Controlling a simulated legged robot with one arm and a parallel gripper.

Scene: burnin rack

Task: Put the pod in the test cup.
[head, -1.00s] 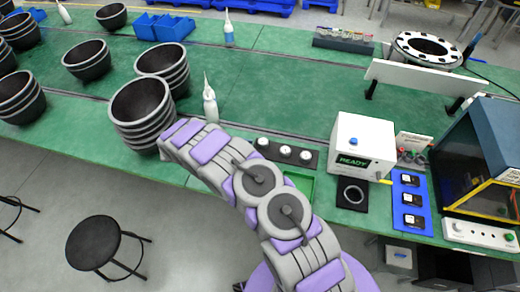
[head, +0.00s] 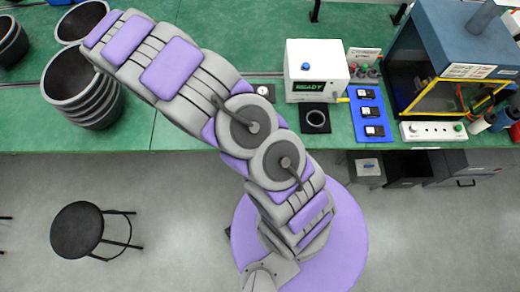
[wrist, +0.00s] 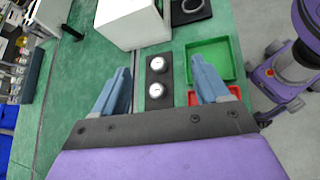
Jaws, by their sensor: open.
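Two round, silver-white pods, an upper one (wrist: 157,65) and a lower one (wrist: 155,90), sit in a black holder strip (wrist: 158,77) in the wrist view. My gripper (wrist: 160,72) is open and empty, with its blue fingers apart on either side of the strip. I cannot tell its height above the pods. One pod (head: 262,90) shows in the head view; my arm hides the rest of the strip there. The test cup is a dark ring on a black square (head: 317,118) in front of the READY box. It also shows at the top of the wrist view (wrist: 190,7).
The white READY box (head: 317,72) stands behind the cup. A green tray (wrist: 232,50) and a red tray (wrist: 218,97) lie right of the strip in the wrist view. A blue panel (head: 368,115) is right of the cup. Stacked bowls (head: 85,90) stand at left.

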